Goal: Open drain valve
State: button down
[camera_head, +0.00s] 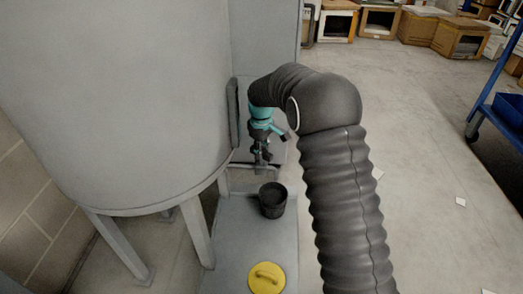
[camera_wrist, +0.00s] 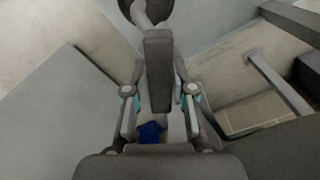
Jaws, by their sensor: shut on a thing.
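A large grey tank (camera_head: 120,95) on legs stands at the left. Low on its right side my gripper (camera_head: 262,150) points down at the drain valve, whose grey pipe (camera_head: 268,168) shows just below the fingers. In the wrist view my gripper (camera_wrist: 161,120) has its two fingers closed in on a blue piece (camera_wrist: 150,132), which looks like the valve's handle. A grey bar and curved spout (camera_wrist: 158,75) run away from it. Most of the valve is hidden by my gripper, so the handle's angle is unclear. A black bucket (camera_head: 272,201) stands below the valve.
The bucket and a yellow lid with a handle (camera_head: 267,279) rest on a grey platform (camera_head: 228,240). A blue cart (camera_head: 497,105) stands at the right, with boxes (camera_head: 460,38) behind. The floor between is mostly clear, with a few paper scraps.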

jog(key=n, duration=0.6)
jog(key=shift+n, duration=0.3)
dwell(0.4)
jog(key=c, duration=1)
grip_release()
jog(key=shift+o, duration=0.2)
jog(key=shift+r, duration=0.1)
notch_tip(320, 180, up, 12)
